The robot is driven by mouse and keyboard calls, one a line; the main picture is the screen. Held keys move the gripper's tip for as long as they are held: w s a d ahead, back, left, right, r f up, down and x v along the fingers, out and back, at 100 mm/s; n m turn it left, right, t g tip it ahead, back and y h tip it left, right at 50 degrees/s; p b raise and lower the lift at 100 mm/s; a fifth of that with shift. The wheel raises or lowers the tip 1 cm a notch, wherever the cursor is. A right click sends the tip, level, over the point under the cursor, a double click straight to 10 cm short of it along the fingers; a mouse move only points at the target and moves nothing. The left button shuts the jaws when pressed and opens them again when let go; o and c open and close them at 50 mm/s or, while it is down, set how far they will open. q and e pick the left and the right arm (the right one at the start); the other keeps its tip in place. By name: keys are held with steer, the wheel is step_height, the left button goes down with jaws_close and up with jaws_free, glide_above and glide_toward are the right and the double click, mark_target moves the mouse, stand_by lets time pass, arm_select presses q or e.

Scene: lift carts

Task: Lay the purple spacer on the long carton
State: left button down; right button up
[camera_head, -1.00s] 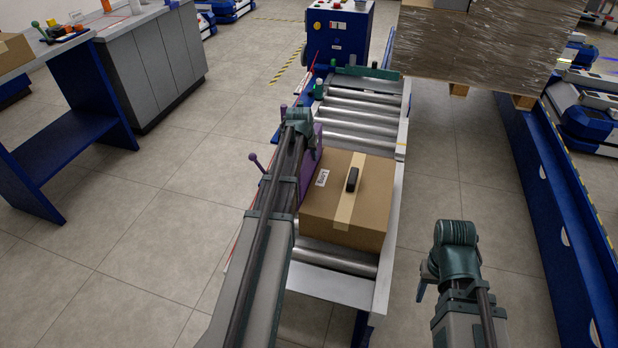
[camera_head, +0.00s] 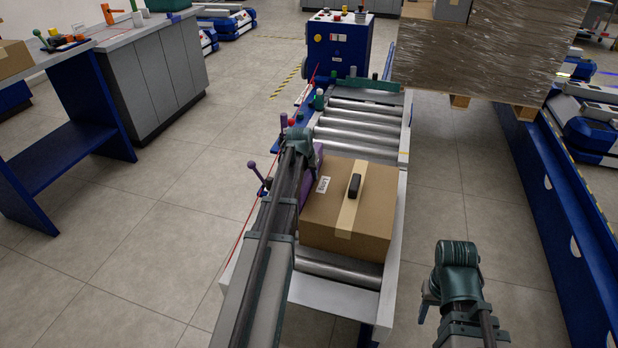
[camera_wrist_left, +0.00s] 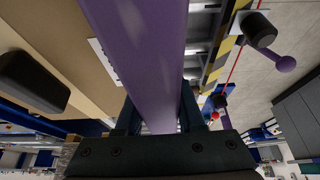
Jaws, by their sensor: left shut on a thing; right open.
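The purple spacer (camera_head: 316,164) is a long, flat piece. My left gripper (camera_head: 302,150) is shut on it at the left side of a brown carton (camera_head: 372,223) on the roller conveyor. In the left wrist view the spacer (camera_wrist_left: 145,50) runs up between the fingers of my left gripper (camera_wrist_left: 157,118), with the carton (camera_wrist_left: 60,40) beside it. The carton has a pale tape strip, a label and a black handle (camera_head: 354,186). My left arm hides much of the spacer, so I cannot tell whether it touches the carton. My right gripper (camera_head: 428,300) is open and empty, right of the conveyor.
Rollers (camera_head: 362,125) are bare beyond the carton. Purple-knobbed levers (camera_head: 253,165) stand along the conveyor's left edge. A blue control box (camera_head: 338,45) stands at its far end. A wrapped pallet load (camera_head: 490,50) is at back right. Another carton (camera_head: 12,59) sits on the left bench.

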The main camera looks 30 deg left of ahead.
arm_select(q)
steer(key=shift+s+f, duration=0.15)
steer(key=shift+f, duration=0.1)
